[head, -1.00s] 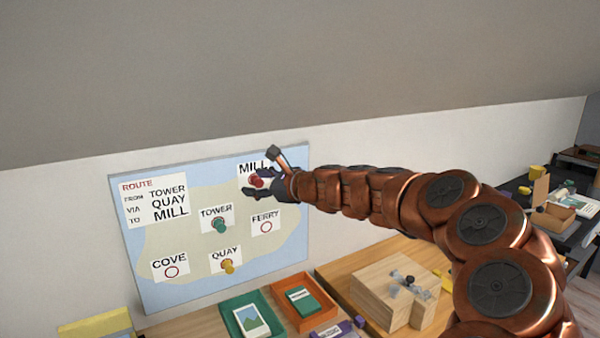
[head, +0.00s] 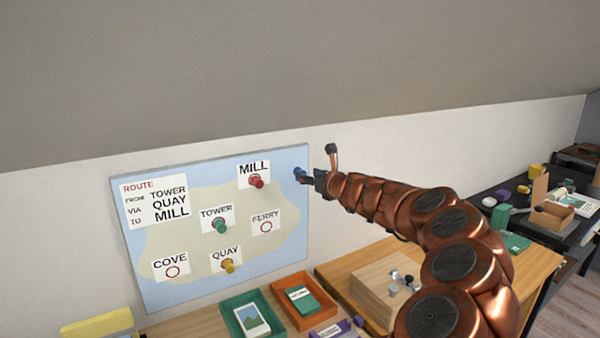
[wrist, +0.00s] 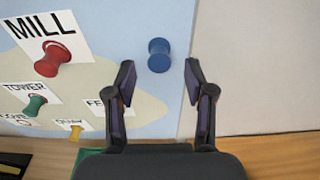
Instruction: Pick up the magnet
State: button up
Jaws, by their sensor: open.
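A blue magnet (wrist: 159,55) sits on the map board near its right edge. In the head view the blue magnet (head: 299,172) is partly hidden by my gripper (head: 314,178). A red magnet (head: 256,181) is at MILL, a green magnet (head: 219,225) at TOWER and a yellow magnet (head: 228,266) at QUAY. In the wrist view my gripper (wrist: 159,82) is open and empty. Its two fingers point toward the board, with the blue magnet seen between and beyond the fingertips. The red magnet (wrist: 52,60) lies to the left of the fingers.
The map board (head: 150,290) leans against the wall under a sloped ceiling. COVE and FERRY have empty rings. Below are a green tray (head: 232,329), an orange tray (head: 287,318) and a wooden block (head: 370,290) on the desk. A dark desk with several items stands at right.

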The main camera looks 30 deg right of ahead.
jog(key=shift+w+f+p, duration=0.2)
jog(key=shift+w+p, duration=0.1)
jog(key=shift+w, duration=1.4)
jog(key=shift+c, duration=0.4)
jog(key=c, duration=0.9)
